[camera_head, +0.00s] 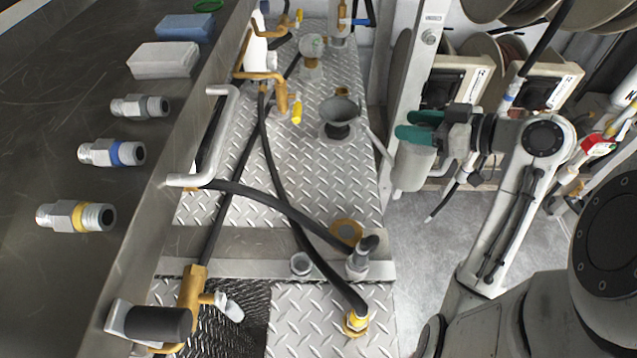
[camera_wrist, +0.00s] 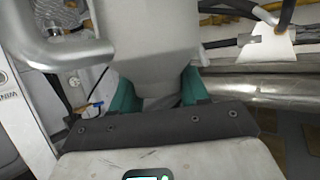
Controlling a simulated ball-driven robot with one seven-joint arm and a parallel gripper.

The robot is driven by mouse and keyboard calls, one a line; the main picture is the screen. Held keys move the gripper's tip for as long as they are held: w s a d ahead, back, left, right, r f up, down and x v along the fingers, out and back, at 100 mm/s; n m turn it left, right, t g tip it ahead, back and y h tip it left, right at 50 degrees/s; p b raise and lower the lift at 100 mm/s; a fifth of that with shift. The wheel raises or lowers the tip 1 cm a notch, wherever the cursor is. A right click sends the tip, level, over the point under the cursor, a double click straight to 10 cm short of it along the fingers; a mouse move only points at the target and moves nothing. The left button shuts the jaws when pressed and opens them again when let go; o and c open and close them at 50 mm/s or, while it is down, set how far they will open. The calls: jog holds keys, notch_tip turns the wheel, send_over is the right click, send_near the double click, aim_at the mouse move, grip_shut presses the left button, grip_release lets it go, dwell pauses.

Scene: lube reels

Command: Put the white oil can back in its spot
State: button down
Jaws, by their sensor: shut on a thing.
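The white oil can (camera_head: 412,167) hangs in my gripper (camera_head: 418,126) at the right side of the diamond-plate deck, over the gap beside it. Its thin spout points up and left toward the deck. The teal fingers are shut on its upper part. In the wrist view the can's pale body (camera_wrist: 160,40) fills the top middle, between the teal fingers of my gripper (camera_wrist: 160,95), with a rounded handle at left. I cannot tell which place is the can's spot.
The deck (camera_head: 345,185) carries a grey funnel (camera_head: 340,112), black hoses (camera_head: 275,205) and brass valves. A steel bench (camera_head: 60,120) with fittings stands at left. Hose reels (camera_head: 505,55) and a post (camera_head: 408,75) stand behind my gripper. Concrete floor (camera_head: 415,260) shows below the can.

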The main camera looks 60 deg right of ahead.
jog(key=w+d+f+b, duration=0.1)
jog(key=w+f+b, duration=0.6)
jog(key=w+f, duration=0.5)
jog(key=shift+b+x, duration=0.3)
jog(key=shift+x, duration=0.75)
jog(key=shift+f, duration=0.2)
jog(key=c, duration=0.6)
grip_release()
jog(key=shift+o, duration=0.2)
jog(key=shift+r, duration=0.15)
jog(key=d+p+v, duration=0.1)
jog(key=p+v, duration=0.2)
jog(key=v, duration=0.9)
jog(key=shift+a, duration=0.45)
